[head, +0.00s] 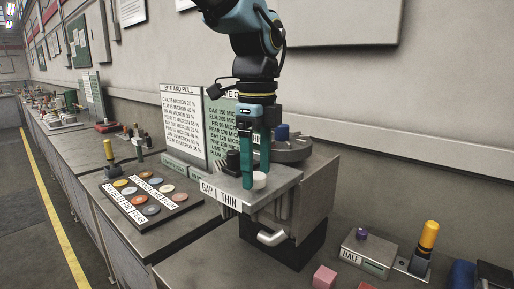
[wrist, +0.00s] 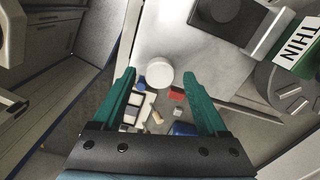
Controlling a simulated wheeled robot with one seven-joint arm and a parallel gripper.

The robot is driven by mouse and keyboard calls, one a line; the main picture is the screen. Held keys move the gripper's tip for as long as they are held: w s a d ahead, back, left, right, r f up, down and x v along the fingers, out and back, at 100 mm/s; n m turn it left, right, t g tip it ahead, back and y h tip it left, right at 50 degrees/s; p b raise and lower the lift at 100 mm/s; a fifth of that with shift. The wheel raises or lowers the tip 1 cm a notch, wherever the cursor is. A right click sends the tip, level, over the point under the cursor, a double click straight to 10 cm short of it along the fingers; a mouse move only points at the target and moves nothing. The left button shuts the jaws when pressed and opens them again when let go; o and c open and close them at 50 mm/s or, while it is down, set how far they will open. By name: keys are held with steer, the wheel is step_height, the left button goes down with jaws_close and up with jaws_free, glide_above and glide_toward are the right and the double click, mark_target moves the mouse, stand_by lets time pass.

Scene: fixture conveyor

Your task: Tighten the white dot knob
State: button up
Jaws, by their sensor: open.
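A white round knob (head: 259,181) stands on the grey metal fixture (head: 285,193) near its front edge. In the wrist view the white knob (wrist: 160,73) shows from above, between and slightly beyond my fingertips. I see no separate dot on it. My gripper (head: 256,176) points down over the fixture with its two green fingers spread. In the wrist view my gripper (wrist: 158,80) is open and empty, with a gap on both sides of the knob. I cannot tell whether the fingertips are level with it. A black knob (head: 232,160) stands to the left.
A blue knob (head: 282,131) on a round base stands behind my fingers. A sign board (head: 183,124) rises behind the fixture. A tray of coloured discs (head: 150,199) lies left. A yellow-topped post (head: 428,236) and a HALF box (head: 369,250) stand right.

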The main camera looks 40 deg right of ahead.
mark_target(256, 175)
step_height(256, 175, up, 10)
steer(key=b, duration=0.1)
steer(key=shift+b, duration=0.4)
steer(key=w+a+f+n, duration=0.1)
steer(key=w+f+n, duration=0.1)
steer(key=w+a+f+n, duration=0.2)
steer(key=w, duration=0.1)
steer(key=w+a+f+n, duration=0.2)
steer(key=shift+w+f, duration=0.25)
steer(key=shift+w, duration=0.05)
steer(key=w+a+f+n, duration=0.4)
steer(key=a+f+n, duration=0.3)
steer(key=a, duration=0.2)
steer(key=w+a+f+n, duration=0.4)
steer(key=a+f+n, duration=0.25)
steer(key=a, duration=0.25)
steer(key=s+a+f+n+t, duration=0.1)
steer(key=s+a+f+n, duration=0.1)
steer(key=a+f+n, duration=0.5)
steer(key=a+n, duration=0.2)
steer(key=a, duration=0.2)
steer(key=shift+s+a+n+t, duration=0.25)
steer(key=shift+a+n+t, duration=0.05)
steer(key=shift+a+n, duration=0.1)
